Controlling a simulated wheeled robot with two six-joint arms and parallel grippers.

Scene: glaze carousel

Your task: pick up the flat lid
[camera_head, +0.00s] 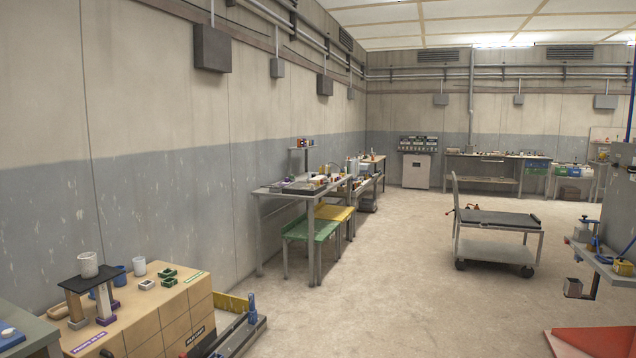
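I cannot make out a flat lid in the head view. Small items stand on a cardboard-coloured block at the lower left: a white cup (88,264) on a small dark raised stand (86,281), a second pale cup (139,266), a blue cup (120,273) and small green-edged square pieces (167,273). A flat blue piece (8,333) lies on a grey surface at the bottom left corner; its kind is unclear. Neither of my grippers is in view.
A grey workbench (270,192) with small items stands along the left wall, with green (313,228) and yellow pieces below. A wheeled cart (496,219) stands right of centre. A red-orange panel (595,341) is at lower right. The middle floor is clear.

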